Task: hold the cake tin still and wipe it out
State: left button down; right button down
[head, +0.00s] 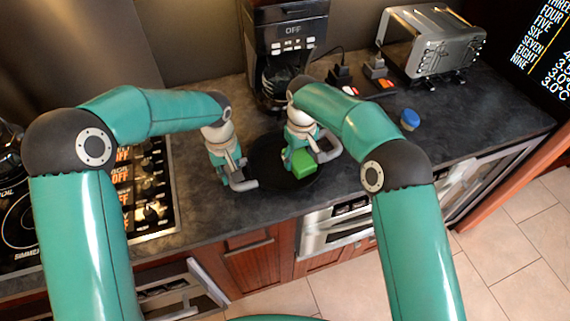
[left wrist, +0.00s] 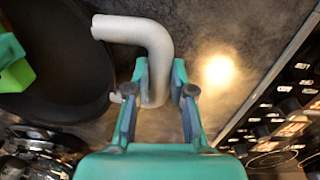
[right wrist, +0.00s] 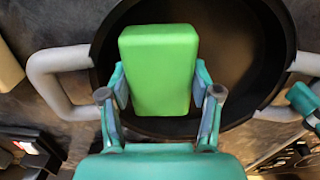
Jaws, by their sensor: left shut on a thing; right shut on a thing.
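The cake tin (head: 268,170) is a round black pan with grey loop handles, sitting on the dark counter. My left gripper (left wrist: 160,88) is shut on one grey handle (left wrist: 150,40) at the tin's left side; in the head view that handle (head: 245,184) shows just below the fingers. My right gripper (right wrist: 160,95) is shut on a bright green sponge block (right wrist: 158,70), which is over the tin's inside. The sponge also shows in the head view (head: 303,163). Whether the sponge touches the tin's floor is hidden. The tin's other handle (head: 328,148) is beside my right gripper.
A coffee machine (head: 287,28) stands behind the tin. A toaster (head: 440,48) and plugs (head: 375,66) are at the back right. A blue round object (head: 409,118) lies on the right. A stove (head: 150,190) is at the left. The counter's right part is mostly clear.

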jog(key=shift+f, duration=0.65)
dwell(0.4)
jog(key=shift+s+a, duration=0.3)
jog(key=shift+a, duration=0.25)
jog(key=shift+s+a, duration=0.3)
jog(key=shift+a, duration=0.2)
jog(key=shift+w+d+f, duration=0.1)
jog(key=shift+w+d, duration=0.2)
jog(key=shift+d, duration=0.25)
jog(key=shift+w+d+f, duration=0.1)
jog(key=shift+w+d, duration=0.15)
jog(key=shift+d, duration=0.3)
jog(key=shift+s+a, duration=0.35)
jog(key=shift+a, duration=0.25)
jog(key=shift+s+a, duration=0.35)
jog(key=shift+a, duration=0.2)
jog(key=shift+w+d+r, duration=0.1)
jog(key=shift+w+d, duration=0.25)
jog(key=shift+d, duration=0.25)
jog(key=shift+w+d+r, duration=0.1)
jog(key=shift+w+d, duration=0.2)
jog(key=shift+d, duration=0.25)
jog(key=shift+s+a+r, duration=0.1)
jog(key=shift+s+a, duration=0.15)
jog(key=shift+a, duration=0.3)
jog(key=shift+s+a, duration=0.25)
jog(key=shift+a, duration=0.3)
jog(key=shift+r, duration=0.2)
